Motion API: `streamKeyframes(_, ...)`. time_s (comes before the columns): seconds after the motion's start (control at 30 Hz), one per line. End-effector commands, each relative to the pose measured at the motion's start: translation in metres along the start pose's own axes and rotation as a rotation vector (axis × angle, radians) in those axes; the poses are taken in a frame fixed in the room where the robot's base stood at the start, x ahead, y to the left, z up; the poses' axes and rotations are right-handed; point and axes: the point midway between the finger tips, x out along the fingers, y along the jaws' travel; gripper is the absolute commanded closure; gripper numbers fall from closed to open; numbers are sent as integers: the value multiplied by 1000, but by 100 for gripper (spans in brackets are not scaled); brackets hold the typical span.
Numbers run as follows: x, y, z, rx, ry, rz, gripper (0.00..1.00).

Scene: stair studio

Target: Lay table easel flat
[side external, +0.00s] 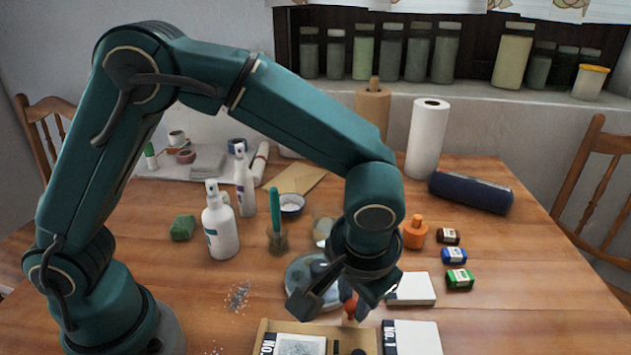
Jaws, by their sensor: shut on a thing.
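My gripper (338,304) points down over the front middle of the table. Its dark jaws stand some way apart, with a small reddish thing (350,305) showing between them, partly hidden by the right jaw. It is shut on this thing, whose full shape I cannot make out. Just below is a shallow wooden tray (262,330), cut off by the bottom edge of the picture. It holds a printed card (300,345) and small dark pieces. No upright easel shows, and I cannot tell whether this tray is part of one.
A glass dish (303,270) lies right behind my gripper. White blocks (412,289) (415,338) lie to the right, with an orange bottle (415,232) and small ink boxes (459,279). Spray bottles (220,225) and a jar with a green pen (277,240) stand left. The right front table is clear.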

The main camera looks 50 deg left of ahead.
Motion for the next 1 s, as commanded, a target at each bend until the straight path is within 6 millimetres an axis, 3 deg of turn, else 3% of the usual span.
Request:
streamKeyframes(0.13,0,7,-3,-2,13,24,100)
streamKeyframes(0.17,0,7,-3,-2,12,23,62)
streamKeyframes(0.2,0,7,-3,-1,13,24,47)
streamKeyframes(0.23,0,7,-3,-1,13,23,45)
streamKeyframes(0.57,-3,5,-2,-1,12,18,45)
streamKeyframes(1.0,-50,5,-2,0,13,20,45)
